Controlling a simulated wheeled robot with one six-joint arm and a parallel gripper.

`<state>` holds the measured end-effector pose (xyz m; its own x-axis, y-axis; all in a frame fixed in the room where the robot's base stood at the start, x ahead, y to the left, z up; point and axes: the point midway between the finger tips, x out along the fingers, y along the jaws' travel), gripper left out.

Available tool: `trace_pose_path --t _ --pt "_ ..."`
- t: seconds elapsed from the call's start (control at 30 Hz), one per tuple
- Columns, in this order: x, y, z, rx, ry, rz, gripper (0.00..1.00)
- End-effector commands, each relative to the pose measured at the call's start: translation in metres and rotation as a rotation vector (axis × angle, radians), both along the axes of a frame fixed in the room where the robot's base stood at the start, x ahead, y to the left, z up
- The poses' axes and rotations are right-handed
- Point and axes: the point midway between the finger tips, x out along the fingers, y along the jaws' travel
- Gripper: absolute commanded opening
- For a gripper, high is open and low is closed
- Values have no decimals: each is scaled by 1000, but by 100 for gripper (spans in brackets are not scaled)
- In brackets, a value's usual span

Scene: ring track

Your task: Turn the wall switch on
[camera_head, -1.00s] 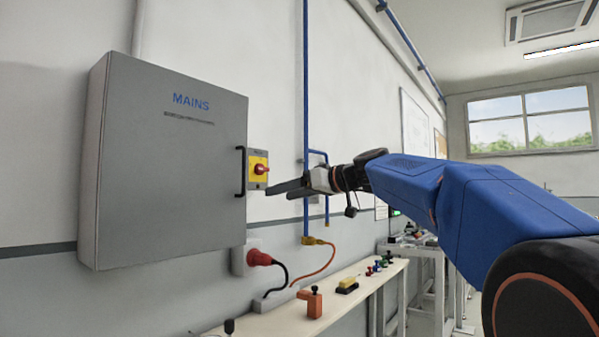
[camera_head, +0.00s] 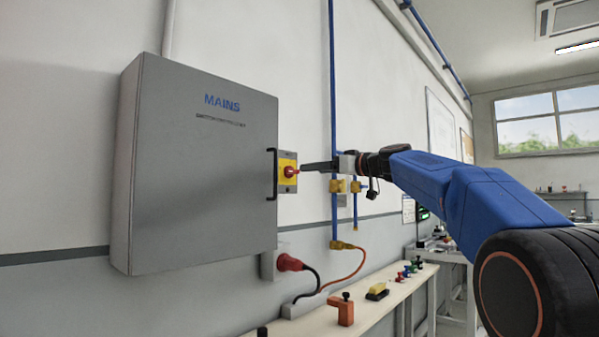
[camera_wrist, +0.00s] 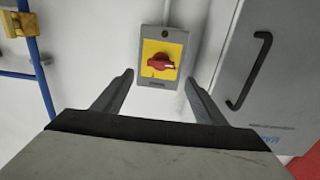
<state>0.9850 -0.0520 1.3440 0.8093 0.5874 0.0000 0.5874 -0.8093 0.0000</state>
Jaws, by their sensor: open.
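The wall switch (camera_head: 288,172) is a red rotary knob on a yellow plate with a grey surround, on the wall just right of the grey MAINS cabinet. In the wrist view the red knob (camera_wrist: 161,62) sits ahead of the jaws, its handle lying roughly crosswise in the picture. My gripper (camera_head: 304,168) points left at the switch, its fingertips close to the knob. In the wrist view my gripper (camera_wrist: 158,80) has its two fingers wide apart, one on each side of the switch's lower part, with nothing between them. I cannot tell whether a finger touches the plate.
The grey MAINS cabinet (camera_head: 195,165) with a black handle (camera_head: 272,174) stands out from the wall beside the switch. Blue pipes (camera_head: 334,120) with yellow valves run behind my gripper. A red plug (camera_head: 289,262) is below. A bench (camera_head: 385,312) holds small items.

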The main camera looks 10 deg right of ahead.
Motion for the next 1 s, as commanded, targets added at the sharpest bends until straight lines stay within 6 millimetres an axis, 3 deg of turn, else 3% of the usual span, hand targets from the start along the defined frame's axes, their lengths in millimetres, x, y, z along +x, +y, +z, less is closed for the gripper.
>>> trace_pose_path --t 0.4,0.9,0.93,1.0 --pt "54 40 -1 -1 1 2 66" --pt "66 48 0 1 1 0 66" --pt "66 48 0 1 1 0 63" --pt "66 48 0 0 0 0 46"
